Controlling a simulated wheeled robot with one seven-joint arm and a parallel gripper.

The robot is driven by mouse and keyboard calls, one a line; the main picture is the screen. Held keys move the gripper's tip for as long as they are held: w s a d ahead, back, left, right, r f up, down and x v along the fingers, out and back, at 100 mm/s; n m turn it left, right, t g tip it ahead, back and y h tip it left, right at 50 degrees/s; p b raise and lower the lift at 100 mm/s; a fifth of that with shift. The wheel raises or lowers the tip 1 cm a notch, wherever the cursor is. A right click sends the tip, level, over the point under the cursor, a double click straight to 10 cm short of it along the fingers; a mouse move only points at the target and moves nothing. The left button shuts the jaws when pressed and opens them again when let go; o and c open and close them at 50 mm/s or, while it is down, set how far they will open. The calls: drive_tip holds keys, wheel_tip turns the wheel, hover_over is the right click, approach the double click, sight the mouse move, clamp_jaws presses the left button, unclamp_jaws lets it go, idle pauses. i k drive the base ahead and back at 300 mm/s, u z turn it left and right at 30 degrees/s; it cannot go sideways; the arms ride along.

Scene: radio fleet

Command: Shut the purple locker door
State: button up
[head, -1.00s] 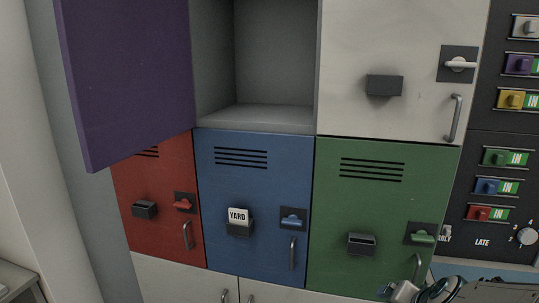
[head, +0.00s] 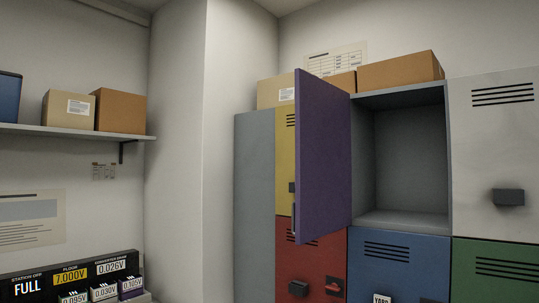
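The purple locker door (head: 322,160) stands wide open in the head view, swung out on its left side. It partly covers the yellow locker door (head: 285,170) behind it. The grey locker compartment (head: 405,155) to its right is open, and the part of it that shows looks empty. My gripper is not in the head view now.
Below are a red door (head: 318,268), a blue door (head: 405,262) and a green door (head: 497,268). A white door (head: 490,150) is at right. Cardboard boxes (head: 400,71) sit on top. A shelf (head: 60,130) and a display panel (head: 70,275) are at left.

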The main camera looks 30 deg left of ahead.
sight(322, 207)
drive_tip(key=u, duration=0.05)
drive_tip(key=k, duration=0.45)
drive_tip(key=u, duration=1.5)
drive_tip(key=i, duration=2.3)
drive_tip(key=z, duration=1.45)
drive_tip(key=i, duration=0.55)
drive_tip(key=z, duration=0.8)
drive_tip(key=k, duration=0.65)
drive_tip(key=z, duration=0.1)
